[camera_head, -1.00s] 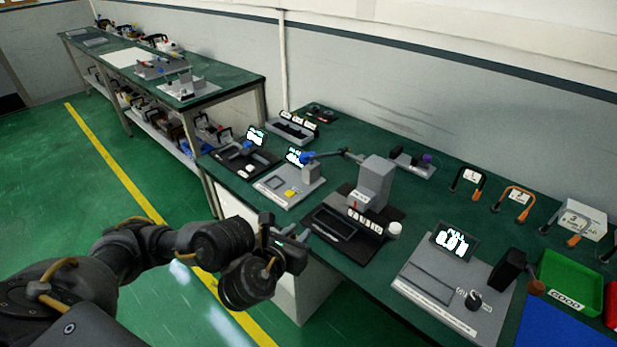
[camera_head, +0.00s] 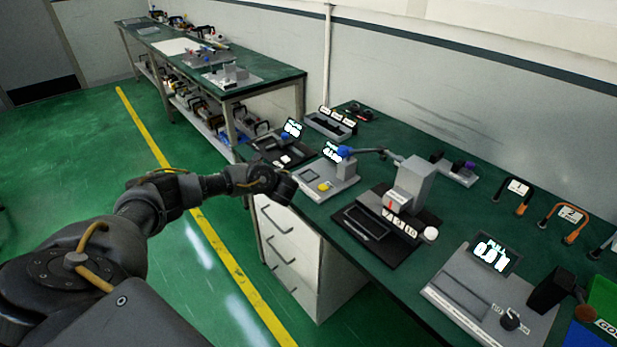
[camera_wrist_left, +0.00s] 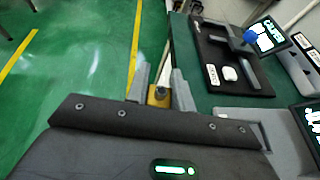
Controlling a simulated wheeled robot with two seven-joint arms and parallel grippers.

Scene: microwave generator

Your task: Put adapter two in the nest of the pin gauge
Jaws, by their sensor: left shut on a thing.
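My left gripper (camera_head: 287,190) is beside the front edge of the bench, left of a grey gauge station. In the left wrist view, its fingers (camera_wrist_left: 158,92) are shut on a small brass-coloured piece (camera_wrist_left: 158,96); no number on it is readable. My right gripper is not in view.
A black station (camera_head: 270,148) with a lit display stands beyond. A grey press-like machine (camera_head: 412,190) on a black base stands to the right. Further right are a console (camera_head: 485,305) and numbered handles (camera_head: 567,218). White drawers (camera_head: 280,235) are under the bench edge.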

